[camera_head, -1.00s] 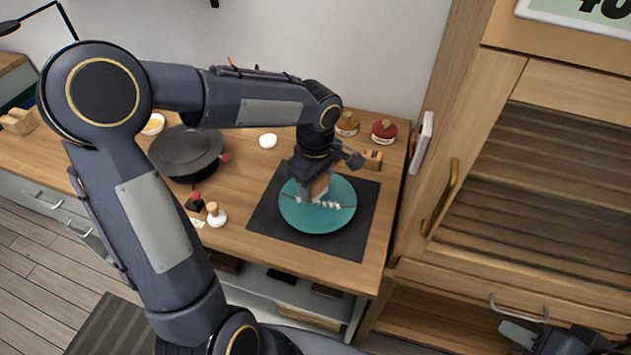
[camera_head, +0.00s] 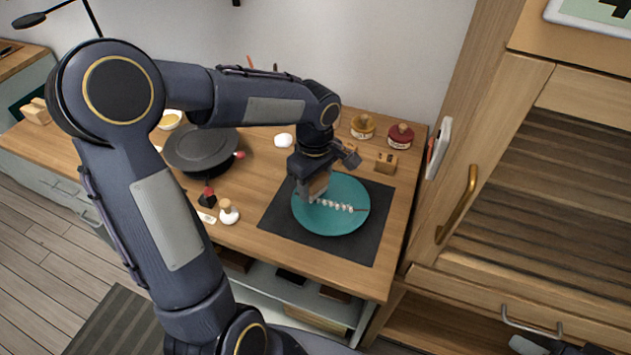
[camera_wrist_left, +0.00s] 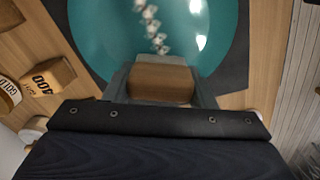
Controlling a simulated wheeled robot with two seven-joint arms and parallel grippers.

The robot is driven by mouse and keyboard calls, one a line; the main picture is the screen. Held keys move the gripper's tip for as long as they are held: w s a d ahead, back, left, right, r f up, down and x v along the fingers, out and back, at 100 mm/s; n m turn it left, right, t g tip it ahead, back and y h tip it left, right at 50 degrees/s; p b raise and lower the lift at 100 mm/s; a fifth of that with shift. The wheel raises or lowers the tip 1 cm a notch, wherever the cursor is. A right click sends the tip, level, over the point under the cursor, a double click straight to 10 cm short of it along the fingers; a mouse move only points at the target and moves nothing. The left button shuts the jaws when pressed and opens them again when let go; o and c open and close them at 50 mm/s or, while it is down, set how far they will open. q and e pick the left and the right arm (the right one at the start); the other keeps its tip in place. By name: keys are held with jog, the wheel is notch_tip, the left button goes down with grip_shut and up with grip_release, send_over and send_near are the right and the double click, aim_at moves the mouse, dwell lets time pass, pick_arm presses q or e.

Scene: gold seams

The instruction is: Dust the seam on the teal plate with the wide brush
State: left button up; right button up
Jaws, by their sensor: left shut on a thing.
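The teal plate (camera_head: 335,220) lies on a dark mat on the wooden worktop. A line of pale bristle-like or powdery tufts (camera_head: 338,206) runs along its seam, and a reddish stretch of seam shows at the right end. My left gripper (camera_head: 312,192) is over the plate's left part, shut on a brown wooden block-like handle, which I take as the wide brush (camera_wrist_left: 161,80). The plate (camera_wrist_left: 100,30) and pale tufts (camera_wrist_left: 153,25) also show there. My right gripper (camera_head: 540,345) is partly in view at the bottom right edge.
The dark mat (camera_head: 280,215) surrounds the plate. A dark round pan (camera_head: 200,148), a white-based stamp-like item (camera_head: 229,212) and a small black item with a red top (camera_head: 207,197) stand left. A cabinet rises right.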

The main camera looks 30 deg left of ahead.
pick_arm(q)
jog(key=shift+f+b, duration=0.75)
jog(key=shift+f, duration=0.1)
